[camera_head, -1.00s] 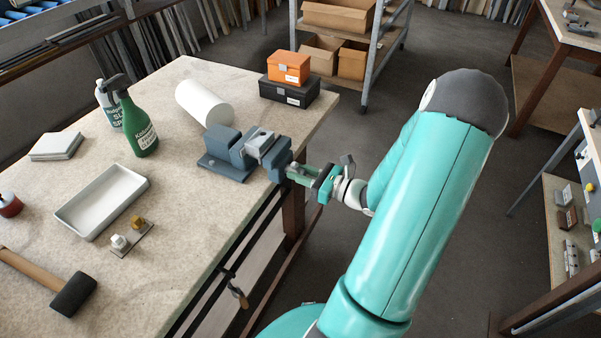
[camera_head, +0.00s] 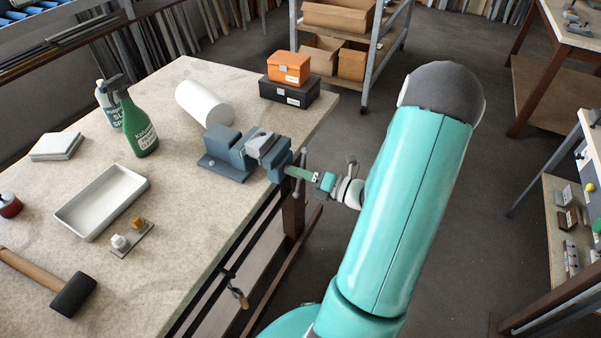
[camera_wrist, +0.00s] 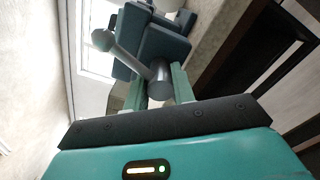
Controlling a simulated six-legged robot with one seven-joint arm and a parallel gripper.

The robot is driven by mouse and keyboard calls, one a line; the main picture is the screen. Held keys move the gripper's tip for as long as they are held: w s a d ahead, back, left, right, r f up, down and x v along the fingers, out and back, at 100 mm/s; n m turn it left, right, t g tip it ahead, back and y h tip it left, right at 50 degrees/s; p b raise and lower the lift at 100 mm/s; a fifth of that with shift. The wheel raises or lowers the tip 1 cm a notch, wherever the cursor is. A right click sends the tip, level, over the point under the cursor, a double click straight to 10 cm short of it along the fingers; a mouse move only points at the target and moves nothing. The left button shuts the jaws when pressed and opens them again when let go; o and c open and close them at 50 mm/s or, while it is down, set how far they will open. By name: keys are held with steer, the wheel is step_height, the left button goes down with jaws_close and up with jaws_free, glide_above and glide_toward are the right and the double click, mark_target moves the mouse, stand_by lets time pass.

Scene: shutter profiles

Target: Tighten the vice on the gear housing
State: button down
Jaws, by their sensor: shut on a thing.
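The blue-grey vice (camera_head: 240,153) is at the right edge of the bench. A light grey metal part, apparently the gear housing (camera_head: 261,143), sits at its jaws; whether it is clamped firmly I cannot tell. My gripper (camera_head: 300,174) is at the vice's handle on the side facing off the bench. In the wrist view, my gripper (camera_wrist: 158,92) has its two green fingers on either side of the grey handle's hub (camera_wrist: 159,80) and is shut on it. The handle bar with a ball end (camera_wrist: 104,41) slants up to the left. The vice body (camera_wrist: 160,45) is behind it.
A white roll (camera_head: 204,103) and orange and black boxes (camera_head: 289,80) stand behind the vice. Floor beside the bench's right edge is open.

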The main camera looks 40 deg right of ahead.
steer(key=shift+s+d+m, duration=0.15)
steer(key=shift+m, duration=0.55)
steer(key=c, duration=1.2)
jaws_free()
steer(key=shift+s, duration=0.2)
steer(key=shift+o, duration=0.2)
steer(key=shift+w, duration=0.3)
steer(key=shift+s, duration=0.15)
steer(key=shift+s, duration=0.1)
steer(key=v, duration=1.3)
steer(key=shift+s, duration=0.2)
